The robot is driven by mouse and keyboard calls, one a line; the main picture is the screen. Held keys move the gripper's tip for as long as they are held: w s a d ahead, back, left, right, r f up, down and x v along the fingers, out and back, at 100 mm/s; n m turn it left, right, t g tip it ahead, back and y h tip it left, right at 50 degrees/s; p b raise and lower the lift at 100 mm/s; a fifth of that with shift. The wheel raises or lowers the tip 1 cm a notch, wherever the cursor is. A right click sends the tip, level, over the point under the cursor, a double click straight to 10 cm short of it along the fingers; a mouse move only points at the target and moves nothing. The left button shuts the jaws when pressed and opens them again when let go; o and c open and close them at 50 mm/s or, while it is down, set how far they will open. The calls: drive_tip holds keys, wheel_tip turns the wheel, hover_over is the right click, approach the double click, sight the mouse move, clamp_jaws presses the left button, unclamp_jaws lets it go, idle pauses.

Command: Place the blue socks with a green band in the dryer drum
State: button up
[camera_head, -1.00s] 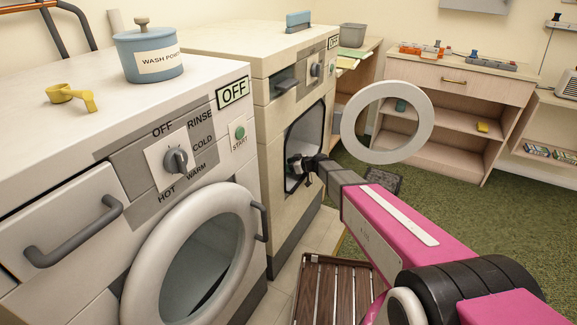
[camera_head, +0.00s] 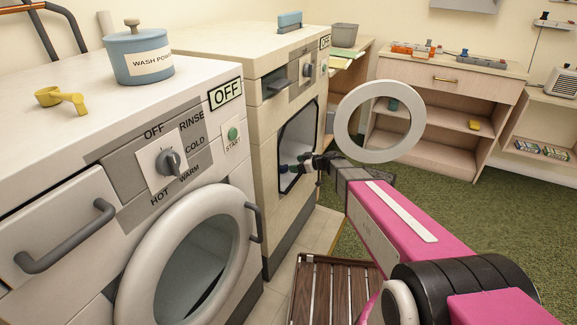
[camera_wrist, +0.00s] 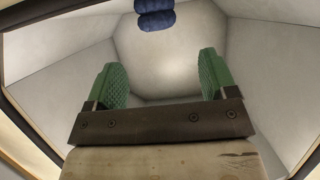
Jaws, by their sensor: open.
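The cream dryer (camera_head: 262,190) stands behind the washer, its round white door (camera_head: 345,130) swung open to the right. My gripper (camera_head: 286,168) is at the dryer opening in the head view, its fingertips just inside. In the wrist view my gripper (camera_wrist: 162,80) has its two green finger pads wide apart with nothing between them. The pale dryer drum (camera_wrist: 165,62) surrounds them. A dark blue folded bundle, seemingly the socks (camera_wrist: 155,16), shows at the top middle, beyond the fingertips and apart from them. No green band is visible on it.
The white washer (camera_head: 75,130) fills the left, its round door shut, with a wash powder tin (camera_head: 142,55) and yellow scoop (camera_head: 62,100) on top. A brown slatted rack (camera_head: 325,290) is on the floor below my arm. Green carpet (camera_head: 460,220) is open at right.

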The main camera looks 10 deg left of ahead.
drive_tip(key=shift+v, duration=1.7)
drive_tip(key=s+d+m+g+h, duration=0.4)
drive_tip(key=s+d+m+h, duration=0.8)
drive_tip(key=s+d, duration=1.1)
drive_tip(key=d+m, duration=0.2)
drive_tip(key=d, duration=0.1)
drive_tip(key=shift+d+r+h, duration=0.25)
drive_tip(key=shift+d+h, duration=0.15)
drive_tip(key=shift+s, duration=0.15)
